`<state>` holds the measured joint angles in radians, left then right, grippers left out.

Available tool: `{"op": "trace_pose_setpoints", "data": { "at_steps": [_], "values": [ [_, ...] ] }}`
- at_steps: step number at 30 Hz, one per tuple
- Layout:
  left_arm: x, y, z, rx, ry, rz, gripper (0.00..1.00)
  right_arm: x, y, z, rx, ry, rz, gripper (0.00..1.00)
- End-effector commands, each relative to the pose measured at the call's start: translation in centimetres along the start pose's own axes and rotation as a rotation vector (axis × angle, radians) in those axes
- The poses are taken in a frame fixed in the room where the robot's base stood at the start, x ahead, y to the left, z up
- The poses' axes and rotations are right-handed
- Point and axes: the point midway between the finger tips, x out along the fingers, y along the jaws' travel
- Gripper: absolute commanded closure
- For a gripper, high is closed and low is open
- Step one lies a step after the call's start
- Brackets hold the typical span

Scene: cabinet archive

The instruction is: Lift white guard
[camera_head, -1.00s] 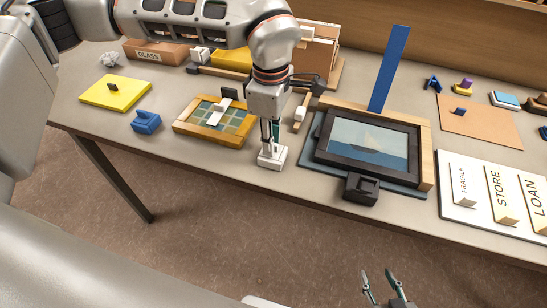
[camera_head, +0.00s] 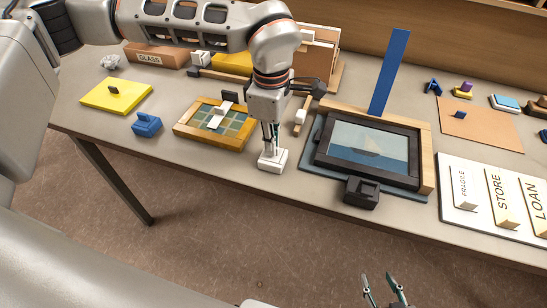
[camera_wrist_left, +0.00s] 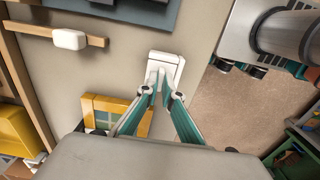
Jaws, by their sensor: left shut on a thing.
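The white guard (camera_head: 272,160) is a small white block with a raised grip, standing on the table near its front edge. It also shows in the left wrist view (camera_wrist_left: 176,62). My left gripper (camera_head: 271,146) points down on it, with its fingers closed around the raised grip; in the left wrist view the green fingers (camera_wrist_left: 164,92) converge on it. The guard appears to rest on the table; I see no clear gap beneath it. My right gripper (camera_head: 385,288) is at the bottom edge, its two fingers apart and empty.
A dark-framed boat picture (camera_head: 368,150) lies to the right, with a black block (camera_head: 361,193) at its front. A yellow-framed grid panel (camera_head: 243,139) and a blue block (camera_head: 146,124) are to the left. A blue upright strip (camera_head: 391,72) rises behind the picture.

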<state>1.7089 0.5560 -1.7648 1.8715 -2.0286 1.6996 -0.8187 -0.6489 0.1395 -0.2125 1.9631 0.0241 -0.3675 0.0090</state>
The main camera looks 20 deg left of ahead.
Motion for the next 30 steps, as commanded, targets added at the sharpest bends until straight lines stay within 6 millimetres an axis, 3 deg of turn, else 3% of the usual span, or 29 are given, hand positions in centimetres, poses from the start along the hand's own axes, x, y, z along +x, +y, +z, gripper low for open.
{"op": "trace_pose_setpoints", "data": {
  "at_steps": [8, 30],
  "values": [
    [-0.2, 0.0, 0.0, 0.000, 0.000, 0.000, 1.00, -0.1, 0.0, -0.1, 0.000, 0.001, 0.000, 0.60],
    [-3.5, 0.0, 0.0, 0.000, 0.001, 0.001, 1.00, -1.1, 0.4, -2.3, -0.003, 0.011, 0.003, 0.60]
  ]
}}
